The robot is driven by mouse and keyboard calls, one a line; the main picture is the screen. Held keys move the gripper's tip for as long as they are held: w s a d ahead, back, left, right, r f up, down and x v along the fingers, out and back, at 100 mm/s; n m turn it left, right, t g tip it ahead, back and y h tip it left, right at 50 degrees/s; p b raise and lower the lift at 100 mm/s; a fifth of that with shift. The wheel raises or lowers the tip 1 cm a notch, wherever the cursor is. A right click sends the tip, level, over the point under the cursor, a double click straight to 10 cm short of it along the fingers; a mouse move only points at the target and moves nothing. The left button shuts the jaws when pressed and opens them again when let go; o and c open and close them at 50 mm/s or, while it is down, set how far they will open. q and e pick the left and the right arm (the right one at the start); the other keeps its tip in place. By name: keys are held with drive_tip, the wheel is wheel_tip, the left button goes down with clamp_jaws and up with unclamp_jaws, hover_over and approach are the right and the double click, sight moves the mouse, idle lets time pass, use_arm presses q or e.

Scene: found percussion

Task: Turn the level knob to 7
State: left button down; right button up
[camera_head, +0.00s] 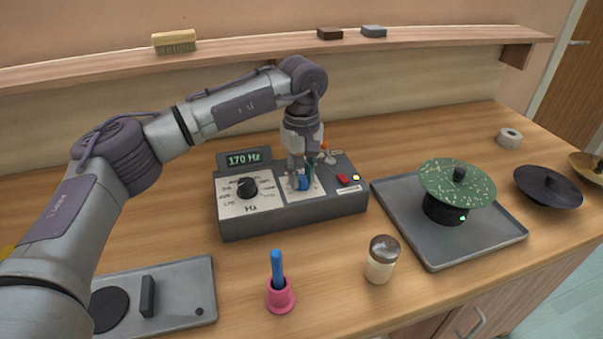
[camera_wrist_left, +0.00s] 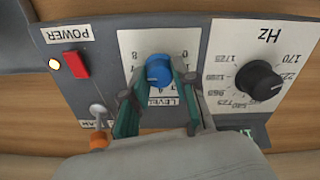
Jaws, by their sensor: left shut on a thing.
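The level knob (camera_wrist_left: 158,70) is blue and sits on a white scale plate marked with numbers and "LEVEL". It is on a grey control box (camera_head: 290,220). My left gripper (camera_wrist_left: 158,78) reaches down from above with its green-tipped fingers on either side of the knob, shut on it. In the head view the left gripper (camera_head: 303,182) partly covers the blue knob and its scale. I cannot read which number the knob points to. My right gripper is not in view.
The box also carries a black Hz knob (camera_head: 247,188), a "170 Hz" display (camera_head: 243,157), a red power switch (camera_head: 342,179) and a metal toggle (camera_wrist_left: 97,110). A tray (camera_head: 440,255) with a green speckled disc (camera_head: 457,183) stands right. A jar (camera_head: 381,260) and pink holder (camera_head: 280,295) stand in front.

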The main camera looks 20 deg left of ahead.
sight(302, 177)
use_arm(q)
drive_tip(key=shift+r, duration=0.15)
drive_tip(key=c, duration=0.9)
unclamp_jaws()
wheel_tip(302, 177, up, 12)
